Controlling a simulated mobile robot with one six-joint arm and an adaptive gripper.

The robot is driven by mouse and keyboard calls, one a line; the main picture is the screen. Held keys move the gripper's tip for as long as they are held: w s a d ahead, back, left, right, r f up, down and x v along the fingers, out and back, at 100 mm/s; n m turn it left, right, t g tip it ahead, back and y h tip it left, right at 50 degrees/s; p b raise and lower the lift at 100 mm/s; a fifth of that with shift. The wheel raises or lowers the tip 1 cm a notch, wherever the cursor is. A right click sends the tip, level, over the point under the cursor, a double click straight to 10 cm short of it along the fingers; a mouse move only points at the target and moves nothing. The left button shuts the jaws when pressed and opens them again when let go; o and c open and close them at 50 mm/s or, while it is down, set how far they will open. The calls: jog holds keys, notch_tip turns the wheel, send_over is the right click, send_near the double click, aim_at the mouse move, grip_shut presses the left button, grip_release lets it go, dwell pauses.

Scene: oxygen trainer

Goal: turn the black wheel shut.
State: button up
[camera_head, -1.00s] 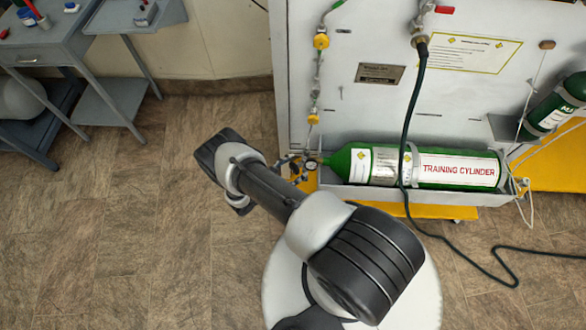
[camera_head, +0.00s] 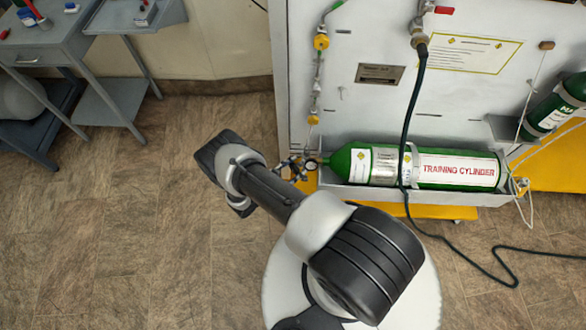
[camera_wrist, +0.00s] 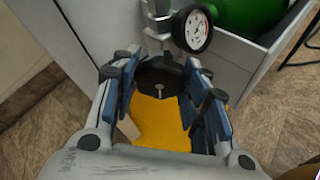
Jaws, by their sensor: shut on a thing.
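The black wheel (camera_wrist: 157,76) shows in the wrist view between the fingers of my gripper (camera_wrist: 160,84), below the valve's metal stem. My gripper is shut on the wheel, with a blue-padded finger on either side. Part of the wheel's rim is hidden by the fingers. A round white gauge (camera_wrist: 197,30) sits just beyond the wheel. In the head view the gauge (camera_head: 311,164) is at the neck of the green training cylinder (camera_head: 455,171), and my arm hides most of the gripper.
The cylinder lies in a grey tray on the white panel (camera_head: 375,110). A dark hose (camera_head: 412,110) hangs across the cylinder and runs over the floor to the right. A grey cart (camera_head: 45,50) stands at the far left. The floor (camera_head: 110,220) left of my arm is clear.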

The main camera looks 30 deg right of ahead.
jog(key=m+t, duration=0.2)
jog(key=m, duration=0.2)
jog(key=shift+s+t, duration=0.1)
jog(key=shift+t, duration=0.2)
jog(key=m+t, duration=0.1)
jog(key=m, duration=0.1)
jog(key=m+t+h, duration=0.1)
jog(key=m, duration=0.1)
jog(key=shift+h, duration=0.3)
jog(key=shift+m, duration=0.4)
jog(key=o, duration=1.1)
jog(key=shift+a, duration=0.1)
jog(key=v, duration=1.1)
jog(key=shift+s+a, duration=0.25)
jog(key=shift+a, duration=0.1)
